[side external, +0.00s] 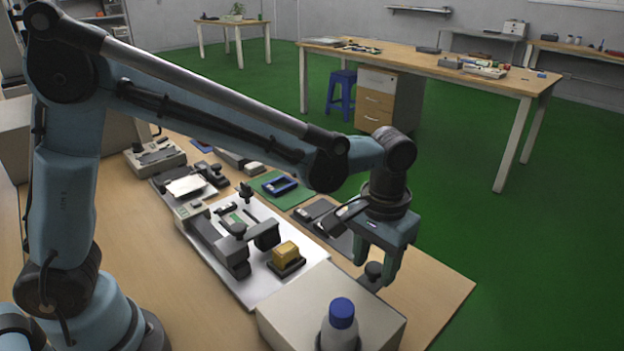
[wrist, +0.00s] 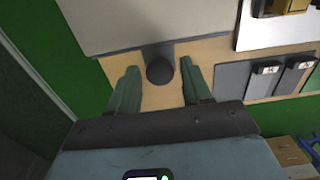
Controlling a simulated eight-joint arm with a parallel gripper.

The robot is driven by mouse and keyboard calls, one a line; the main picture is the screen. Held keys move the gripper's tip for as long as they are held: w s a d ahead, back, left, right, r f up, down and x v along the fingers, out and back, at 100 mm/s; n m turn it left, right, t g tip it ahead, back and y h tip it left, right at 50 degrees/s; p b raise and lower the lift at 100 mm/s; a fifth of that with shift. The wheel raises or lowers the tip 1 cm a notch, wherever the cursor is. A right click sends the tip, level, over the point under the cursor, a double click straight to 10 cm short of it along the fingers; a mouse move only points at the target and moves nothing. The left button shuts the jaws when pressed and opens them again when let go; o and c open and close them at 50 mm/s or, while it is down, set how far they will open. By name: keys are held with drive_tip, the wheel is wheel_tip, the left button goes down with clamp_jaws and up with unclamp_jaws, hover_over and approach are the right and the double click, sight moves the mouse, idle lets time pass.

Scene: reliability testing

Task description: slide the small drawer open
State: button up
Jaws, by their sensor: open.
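A light grey box (side external: 290,300) stands at the front edge of the table, and I take it to hold the small drawer. A dark round knob (side external: 373,270) sticks out from its side facing my gripper. In the wrist view the knob (wrist: 160,68) joins the edge of the box (wrist: 150,20) by a short dark neck. My gripper (side external: 374,268) points down at the knob. Its two fingers are open, one on each side of the knob, with a visible gap to both in the wrist view. The drawer face is hidden, and I cannot tell any opening.
A blue-capped bottle (side external: 341,322) stands at the box's front. A white board (side external: 255,285) with a dark clamp fixture and a yellow block (side external: 285,254) lies beside the box. Dark grey plates (side external: 340,236) lie on the table behind. Bare wood (side external: 430,290) is free right of the gripper.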

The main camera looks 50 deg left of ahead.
drive_tip(key=shift+c, duration=0.2)
drive_tip(key=c, duration=0.5)
drive_tip(key=shift+w, duration=5.6)
drive_tip(key=o, duration=0.5)
drive_tip(key=shift+o, duration=0.2)
drive_tip(key=shift+r, duration=0.1)
wheel_tip(320, 180, up, 5)
drive_tip(key=shift+f, duration=0.1)
